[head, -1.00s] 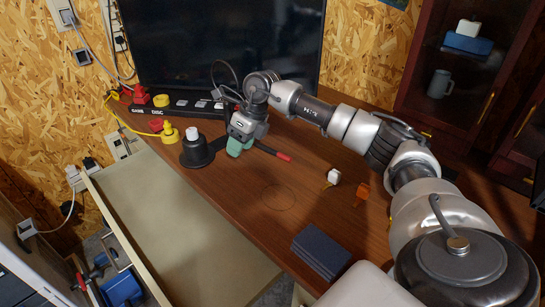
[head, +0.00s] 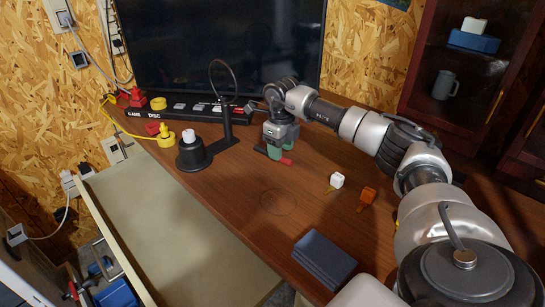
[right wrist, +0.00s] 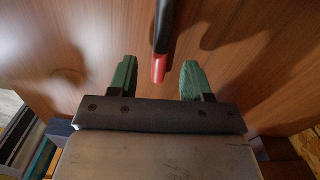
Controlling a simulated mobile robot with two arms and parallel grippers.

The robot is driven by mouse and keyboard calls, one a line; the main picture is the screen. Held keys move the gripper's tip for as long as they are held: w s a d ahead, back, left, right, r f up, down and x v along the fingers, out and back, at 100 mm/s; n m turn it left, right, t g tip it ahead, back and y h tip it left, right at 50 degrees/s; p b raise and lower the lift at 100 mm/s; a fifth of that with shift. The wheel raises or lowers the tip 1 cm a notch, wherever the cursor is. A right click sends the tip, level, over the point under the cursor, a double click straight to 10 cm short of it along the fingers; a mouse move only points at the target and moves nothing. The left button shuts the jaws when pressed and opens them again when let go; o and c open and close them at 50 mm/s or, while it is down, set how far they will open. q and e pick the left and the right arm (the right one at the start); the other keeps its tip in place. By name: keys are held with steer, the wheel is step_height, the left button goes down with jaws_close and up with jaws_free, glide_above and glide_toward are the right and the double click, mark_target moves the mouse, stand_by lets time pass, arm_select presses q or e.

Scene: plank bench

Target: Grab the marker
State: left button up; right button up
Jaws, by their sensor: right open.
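The marker is a dark stick with a red end (head: 287,161), lying on the wooden bench top under my right gripper (head: 274,152). The gripper hides its middle in the head view. In the right wrist view the marker (right wrist: 162,38) runs in from the top edge, and its red end lies between the two green fingers of my right gripper (right wrist: 158,78). The fingers are apart, one on each side of the marker, and hold nothing. I cannot tell how high they are above the bench. My left gripper is not in view.
A black stand with a thin wire loop (head: 194,152) is left of my right gripper. A labelled black strip (head: 172,111) and a dark screen (head: 220,55) are behind.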

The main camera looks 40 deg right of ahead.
step_height(320, 180, down, 2)
steer(key=shift+f, duration=0.25)
jaws_close()
steer(key=shift+r, duration=0.15)
